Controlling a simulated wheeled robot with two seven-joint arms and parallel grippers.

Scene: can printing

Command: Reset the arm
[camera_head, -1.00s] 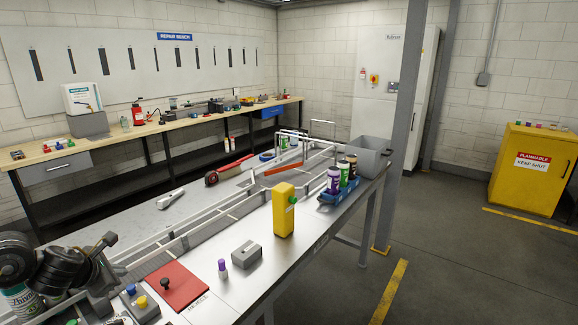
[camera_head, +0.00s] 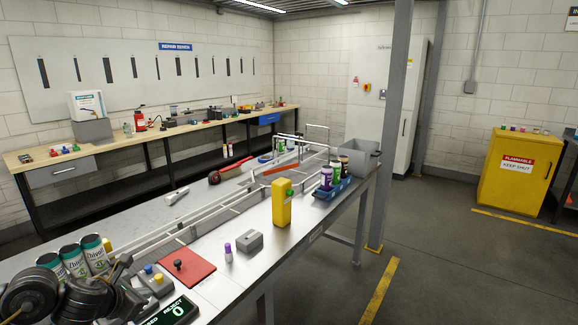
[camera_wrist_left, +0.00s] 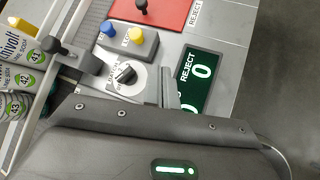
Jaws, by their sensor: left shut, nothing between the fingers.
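My left gripper (camera_head: 120,292) is at the lower left of the head view, beside the button box and the display, with the dark arm links around it. It is shut and empty. In the left wrist view its grey finger (camera_wrist_left: 168,90) points up over the control panel, and the dark gripper body fills the bottom. My right gripper does not show.
Three white-and-green cans (camera_head: 95,254) stand left of the gripper. The button box (camera_head: 154,282), REJECT display (camera_head: 172,313) and red plate (camera_head: 183,268) lie close by. A yellow block (camera_head: 282,204), can tray (camera_head: 330,188) and grey bin (camera_head: 362,162) stand farther along.

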